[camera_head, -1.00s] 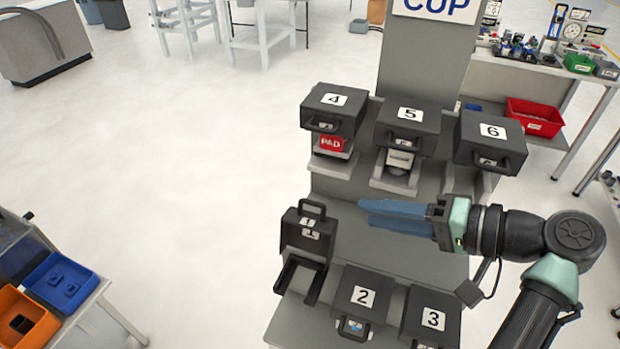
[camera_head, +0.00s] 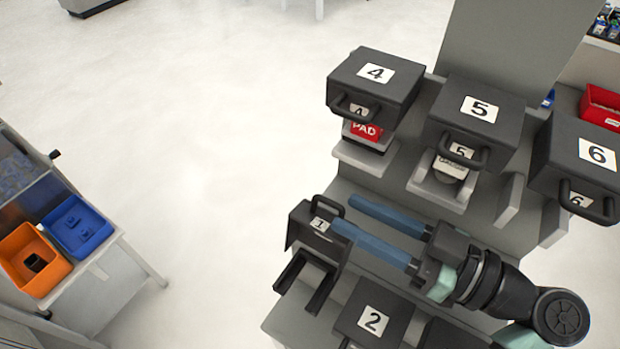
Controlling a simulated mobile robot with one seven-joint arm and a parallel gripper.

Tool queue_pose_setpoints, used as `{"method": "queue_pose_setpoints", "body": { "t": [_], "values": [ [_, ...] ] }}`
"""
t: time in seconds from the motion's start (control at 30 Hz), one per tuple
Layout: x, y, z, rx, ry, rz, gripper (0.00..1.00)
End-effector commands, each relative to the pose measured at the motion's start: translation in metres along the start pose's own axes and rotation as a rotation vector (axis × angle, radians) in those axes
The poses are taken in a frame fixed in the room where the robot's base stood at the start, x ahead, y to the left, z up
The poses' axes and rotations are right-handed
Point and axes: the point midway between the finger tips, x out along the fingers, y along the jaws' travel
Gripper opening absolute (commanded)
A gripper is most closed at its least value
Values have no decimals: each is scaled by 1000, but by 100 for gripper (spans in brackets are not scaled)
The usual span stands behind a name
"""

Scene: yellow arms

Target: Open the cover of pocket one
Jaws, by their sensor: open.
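The cover of pocket one (camera_head: 303,221) is a dark lid with a "1" label and a handle on top. It stands raised at the back of its pocket (camera_head: 291,272), whose open front shows. My gripper (camera_head: 342,214) comes in from the right with its two blue fingers spread apart. The lower fingertip is at the right side of the raised cover and overlaps it in the picture; I cannot tell whether they touch. The upper fingertip is beside the handle. Nothing shows between the fingers.
Closed covers two (camera_head: 373,319), four (camera_head: 376,73), five (camera_head: 479,107) and six (camera_head: 591,154) stand on the same grey rack. A side table at left holds a blue bin (camera_head: 78,226) and an orange bin (camera_head: 36,260).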

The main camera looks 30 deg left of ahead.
Motion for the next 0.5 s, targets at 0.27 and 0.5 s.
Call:
{"method": "queue_pose_setpoints", "body": {
  "t": [0.27,0.5],
  "values": [
    [55,-1,-3,4,0,-2,41],
    [76,0,-1,3,-1,1,41]
  ]
}}
